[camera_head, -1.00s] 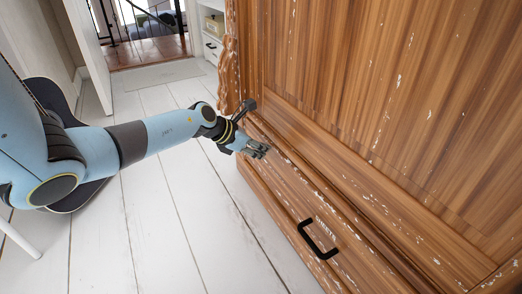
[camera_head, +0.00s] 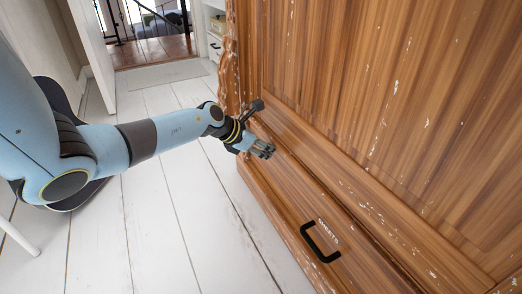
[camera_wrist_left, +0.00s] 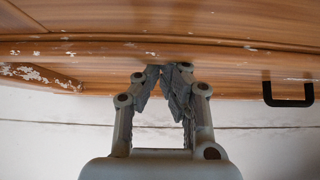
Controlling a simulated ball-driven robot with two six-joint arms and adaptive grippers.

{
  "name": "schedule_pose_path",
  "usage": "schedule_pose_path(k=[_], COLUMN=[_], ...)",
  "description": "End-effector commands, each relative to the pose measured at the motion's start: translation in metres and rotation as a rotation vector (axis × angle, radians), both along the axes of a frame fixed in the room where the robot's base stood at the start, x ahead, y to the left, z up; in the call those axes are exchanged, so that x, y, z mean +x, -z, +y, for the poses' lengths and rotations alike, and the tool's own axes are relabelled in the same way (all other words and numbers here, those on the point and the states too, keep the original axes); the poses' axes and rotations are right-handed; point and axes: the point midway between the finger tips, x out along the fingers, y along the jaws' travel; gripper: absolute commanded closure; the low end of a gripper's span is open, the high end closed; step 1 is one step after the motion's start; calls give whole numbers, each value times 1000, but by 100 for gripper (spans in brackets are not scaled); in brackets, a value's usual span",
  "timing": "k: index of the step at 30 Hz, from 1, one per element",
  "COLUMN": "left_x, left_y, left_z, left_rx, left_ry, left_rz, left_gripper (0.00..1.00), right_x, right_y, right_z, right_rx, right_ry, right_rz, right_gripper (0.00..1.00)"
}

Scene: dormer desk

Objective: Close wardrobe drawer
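The wooden wardrobe drawer (camera_head: 290,197) is low in the wardrobe, with a black handle (camera_head: 320,243) and a "SHEETS" label on its front. I cannot tell exactly how far out it stands. My left gripper (camera_head: 264,150) is at the drawer's far end, by its upper front edge, well away from the handle. In the left wrist view, the two fingers (camera_wrist_left: 163,69) come together at their tips in front of the drawer's wood (camera_wrist_left: 225,58), with nothing seen between them. Contact with the wood is unclear. The handle shows there at the right (camera_wrist_left: 288,101). My right gripper is out of view.
The tall wardrobe (camera_head: 370,80) with worn paint fills the right side. White plank floor (camera_head: 180,220) lies open in front of it. A pale mat (camera_head: 165,76), a white door (camera_head: 90,50) and a stair railing are farther back.

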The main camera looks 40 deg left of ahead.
Motion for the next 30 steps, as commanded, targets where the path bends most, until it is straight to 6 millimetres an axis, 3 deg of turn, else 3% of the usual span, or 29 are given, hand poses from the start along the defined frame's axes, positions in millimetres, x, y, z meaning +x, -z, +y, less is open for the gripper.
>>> schedule_pose_path(k=[5, 19, 30], left_x=[-2, -51, -56], left_y=[-6, -48, -54], left_z=[2, 22, 23], left_rx=[2, 3, -1], left_ry=[0, 0, -1], left_rz=[-6, -1, -1], left_gripper=[100, 100, 100], right_x=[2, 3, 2], right_y=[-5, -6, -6], right_z=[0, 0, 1], right_rx=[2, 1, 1], right_ry=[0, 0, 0], right_rz=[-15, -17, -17], right_gripper=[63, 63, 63])
